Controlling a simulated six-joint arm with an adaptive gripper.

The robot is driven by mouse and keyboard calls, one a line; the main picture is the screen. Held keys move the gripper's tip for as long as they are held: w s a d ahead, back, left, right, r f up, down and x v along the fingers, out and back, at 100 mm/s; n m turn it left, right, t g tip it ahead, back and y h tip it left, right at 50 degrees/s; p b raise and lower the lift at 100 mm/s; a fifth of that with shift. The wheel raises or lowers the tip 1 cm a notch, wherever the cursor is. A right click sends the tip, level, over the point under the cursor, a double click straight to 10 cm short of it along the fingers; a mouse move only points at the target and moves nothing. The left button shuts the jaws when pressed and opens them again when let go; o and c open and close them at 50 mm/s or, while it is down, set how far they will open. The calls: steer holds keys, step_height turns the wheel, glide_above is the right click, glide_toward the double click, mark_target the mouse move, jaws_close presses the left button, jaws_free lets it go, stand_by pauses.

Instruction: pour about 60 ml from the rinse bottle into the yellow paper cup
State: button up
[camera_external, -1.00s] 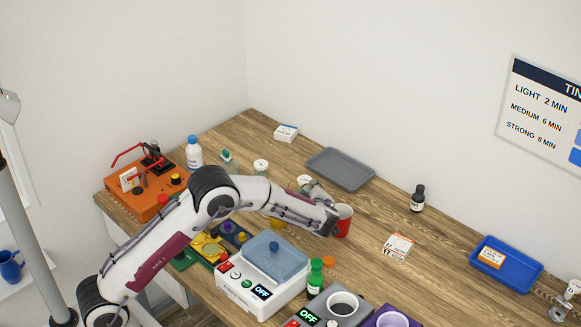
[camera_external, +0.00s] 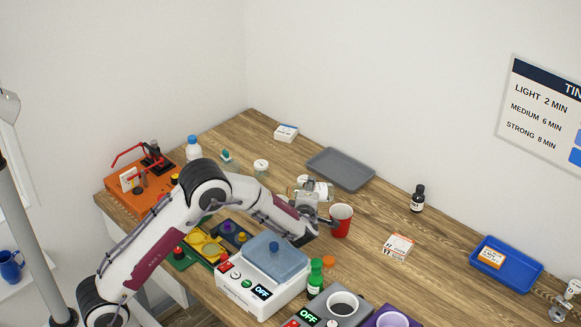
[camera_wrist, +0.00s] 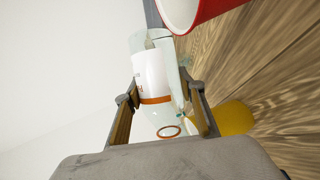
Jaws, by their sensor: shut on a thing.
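My gripper (camera_external: 307,199) is shut on a white bottle with an orange band, which I take for the rinse bottle (camera_wrist: 152,75). In the wrist view the bottle sits between both fingers, strongly tilted, near level. Its orange-ringed round end (camera_wrist: 168,131) faces the camera. In the external view the bottle (camera_external: 320,187) is held above the table, partly hidden by my gripper. The yellow paper cup (camera_wrist: 235,118) is on the table, right of that end in the wrist view; my arm hides it in the external view. I cannot tell whether liquid is flowing.
A red cup (camera_external: 341,221) stands close to the right of my gripper. A grey tray (camera_external: 352,160) lies behind. Bare table lies around the white-orange box (camera_external: 398,246).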

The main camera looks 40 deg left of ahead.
steer(key=shift+s+r, duration=0.1)
steer(key=shift+r, duration=0.2)
steer(key=shift+a+r+n+t, duration=0.1)
steer(key=shift+r+n+t, duration=0.55)
steer(key=shift+n, duration=0.25)
steer(key=shift+w+d+r+p, duration=0.1)
steer(key=shift+w+d+p, duration=0.1)
steer(key=shift+d+p, duration=0.1)
stand_by(0.4)
steer(key=shift+a+r+n+p, duration=0.1)
steer(key=shift+r+n+p, duration=0.2)
steer(key=shift+p, duration=0.35)
stand_by(1.2)
steer(key=shift+w+f+m+g, duration=0.15)
steer(key=shift+f+m+g, duration=0.5)
steer(key=shift+f+m, duration=0.5)
steer(key=shift+d+f, duration=0.2)
steer(key=shift+w+d+f+m+g, duration=0.2)
steer(key=shift+w+f+m+g, duration=0.15)
steer(key=shift+f+m, duration=0.2)
steer(key=shift+s+a+r+m+g, duration=0.1)
steer(key=shift+s+r+m+g, duration=0.1)
steer(key=shift+m+g, duration=0.35)
stand_by(0.7)
